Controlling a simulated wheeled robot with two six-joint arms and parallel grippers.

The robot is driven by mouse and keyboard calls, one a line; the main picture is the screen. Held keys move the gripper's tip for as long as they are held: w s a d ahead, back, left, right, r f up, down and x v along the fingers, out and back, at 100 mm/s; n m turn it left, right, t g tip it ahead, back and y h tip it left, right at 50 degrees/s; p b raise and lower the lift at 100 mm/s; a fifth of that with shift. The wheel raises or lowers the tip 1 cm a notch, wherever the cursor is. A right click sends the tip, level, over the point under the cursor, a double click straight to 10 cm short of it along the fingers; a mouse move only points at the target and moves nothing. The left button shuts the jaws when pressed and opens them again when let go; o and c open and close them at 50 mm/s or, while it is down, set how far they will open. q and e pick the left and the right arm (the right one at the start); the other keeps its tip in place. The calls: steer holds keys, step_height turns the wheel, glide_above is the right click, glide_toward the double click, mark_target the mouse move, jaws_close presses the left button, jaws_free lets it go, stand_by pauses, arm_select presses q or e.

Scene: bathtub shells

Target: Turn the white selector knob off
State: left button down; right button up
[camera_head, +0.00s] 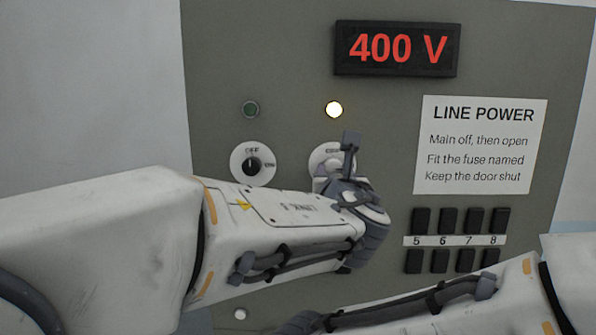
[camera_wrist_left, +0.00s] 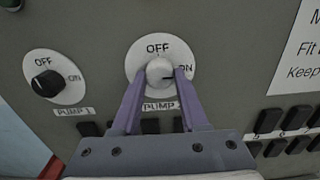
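The white selector knob (camera_wrist_left: 158,70) sits on a round white dial (camera_wrist_left: 136,62) marked OFF at the top and ON at the right, above a PUMP 2 label. Its dark mark points right, to ON. My left gripper (camera_wrist_left: 160,74) has one purple finger on each side of the knob, with no clear gap, and looks shut on it.
A black knob (camera_wrist_left: 47,84) on the PUMP 1 dial stands to the left. Above the dials are a dark green lamp (camera_head: 250,109) and a lit lamp (camera_head: 334,109). A red 400 V display (camera_head: 397,48), a LINE POWER notice (camera_head: 480,145) and several black switches (camera_head: 448,220) are on the panel.

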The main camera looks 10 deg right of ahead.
arm_select(q)
steer(key=shift+f+n+b, duration=0.15)
steer(key=shift+n+b, duration=0.25)
steer(key=shift+b, duration=0.45)
steer(key=n+b, duration=0.9)
steer(key=b, duration=0.2)
steer(key=shift+f+b, duration=0.1)
steer(key=shift+b, duration=0.2)
steer(key=n+b, duration=0.3)
steer(key=n, duration=0.1)
steer(key=shift+n, duration=0.3)
steer(key=shift+r+n+b, duration=0.2)
steer(key=shift+n+b, duration=0.85)
steer(key=shift+n, duration=0.65)
steer(key=shift+c, duration=2.1)
jaws_free()
steer(key=shift+r, duration=0.1)
